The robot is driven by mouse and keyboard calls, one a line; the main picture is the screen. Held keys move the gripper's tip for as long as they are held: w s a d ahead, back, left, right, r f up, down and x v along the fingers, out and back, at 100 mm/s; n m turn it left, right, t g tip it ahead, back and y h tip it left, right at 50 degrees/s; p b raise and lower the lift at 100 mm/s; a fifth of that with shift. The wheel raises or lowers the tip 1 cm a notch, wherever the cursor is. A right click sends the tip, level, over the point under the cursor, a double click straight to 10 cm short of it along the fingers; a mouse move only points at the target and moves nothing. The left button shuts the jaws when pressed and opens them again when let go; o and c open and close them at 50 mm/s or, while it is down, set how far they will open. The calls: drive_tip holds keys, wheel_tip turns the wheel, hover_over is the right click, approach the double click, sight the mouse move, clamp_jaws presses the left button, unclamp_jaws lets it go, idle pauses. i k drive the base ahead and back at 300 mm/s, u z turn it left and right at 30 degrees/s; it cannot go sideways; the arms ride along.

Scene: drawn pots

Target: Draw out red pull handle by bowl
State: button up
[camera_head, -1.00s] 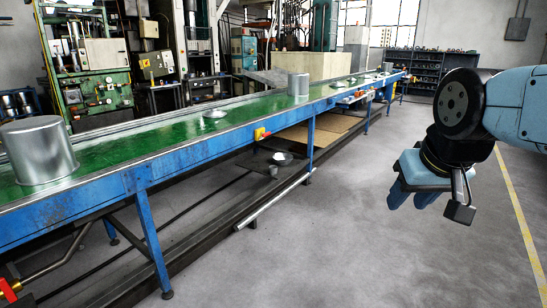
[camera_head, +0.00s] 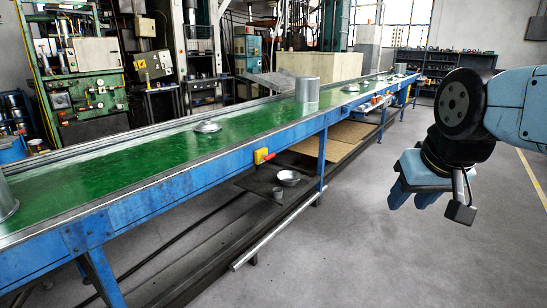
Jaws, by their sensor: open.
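A small red part on a yellow fitting (camera_head: 262,155) sits on the near blue side rail of the conveyor. It is small, and I cannot tell its exact shape. A metal bowl (camera_head: 289,178) stands on the low shelf below and to the right of it. A shallow metal dish (camera_head: 207,127) lies on the green belt above and to the left. My gripper (camera_head: 413,198) hangs at the right over bare floor, pointing down, open and empty. It is well apart from the conveyor and the red part.
The conveyor (camera_head: 130,175) runs from lower left to the far right. A metal pot (camera_head: 307,89) stands on it, and another pot (camera_head: 5,203) is cut off at the left edge. A small cup (camera_head: 277,194) and a long pipe (camera_head: 275,230) are below. Grey floor is clear at centre right.

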sight(268, 156)
drive_tip(key=i, duration=1.65)
drive_tip(key=u, duration=0.05)
